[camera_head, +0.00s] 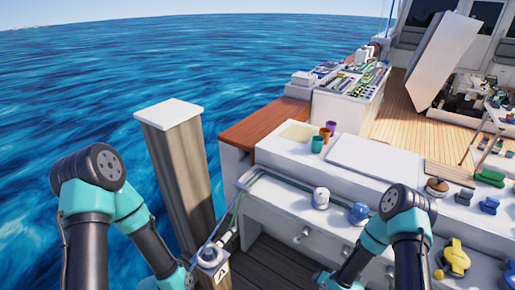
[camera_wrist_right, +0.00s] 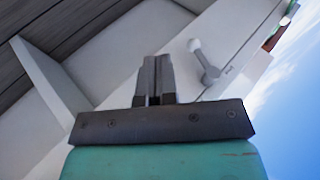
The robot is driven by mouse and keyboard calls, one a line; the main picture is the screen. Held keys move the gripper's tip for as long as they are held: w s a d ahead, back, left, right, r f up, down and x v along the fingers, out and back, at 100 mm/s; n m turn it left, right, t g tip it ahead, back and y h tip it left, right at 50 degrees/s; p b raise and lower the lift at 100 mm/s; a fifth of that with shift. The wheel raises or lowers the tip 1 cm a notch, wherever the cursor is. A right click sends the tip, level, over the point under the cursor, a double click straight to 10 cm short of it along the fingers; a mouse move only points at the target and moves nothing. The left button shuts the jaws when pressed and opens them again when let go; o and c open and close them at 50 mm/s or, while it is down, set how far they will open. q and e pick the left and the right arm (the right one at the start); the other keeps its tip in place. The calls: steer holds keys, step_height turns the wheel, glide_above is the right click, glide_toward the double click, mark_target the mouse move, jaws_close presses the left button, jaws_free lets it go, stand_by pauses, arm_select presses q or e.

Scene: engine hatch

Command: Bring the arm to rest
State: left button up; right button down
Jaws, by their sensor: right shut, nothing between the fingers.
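My right arm (camera_head: 402,215) comes in at the lower right of the head view, bent at a teal joint, with its forearm running down to the left in front of the white cabinet. Its hand is at or beyond the bottom edge there. In the right wrist view my right gripper (camera_wrist_right: 157,62) is shut, its two dark fingers together with nothing between them. My left arm (camera_head: 95,195) is bent in a similar way at the lower left, and its forearm leaves the picture at the bottom. The left gripper does not show.
A white-capped wooden post (camera_head: 180,160) stands between the arms. A white cabinet (camera_head: 300,215) with cups (camera_head: 318,143) and a hatch lid (camera_head: 375,160) is ahead. A handle (camera_wrist_right: 205,62) on a white surface is near the right fingers. Sea lies left.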

steer(key=s+a+r+n+g, duration=0.1)
steer(key=s+r+n+g, duration=0.1)
steer(key=s+r, duration=0.3)
steer(key=s+a+r+n+g+h, duration=0.1)
steer(key=s+r+g, duration=0.4)
steer(key=s, duration=0.6)
steer(key=shift+s+r+n, duration=0.15)
steer(key=shift+r+n, duration=0.3)
steer(key=shift+n, duration=0.45)
steer(key=w+d+f+m+t+y, duration=0.3)
steer(key=w+f+m+t, duration=0.9)
steer(key=w+f+t, duration=0.4)
steer(key=w+d+f, duration=0.1)
steer(key=w, duration=0.4)
steer(key=shift+w+f, duration=0.3)
steer(key=shift+w, duration=0.1)
steer(key=x, duration=1.3)
steer(key=shift+w+a+r, duration=0.2)
steer(key=shift+w+r, duration=0.05)
steer(key=shift+w, duration=0.1)
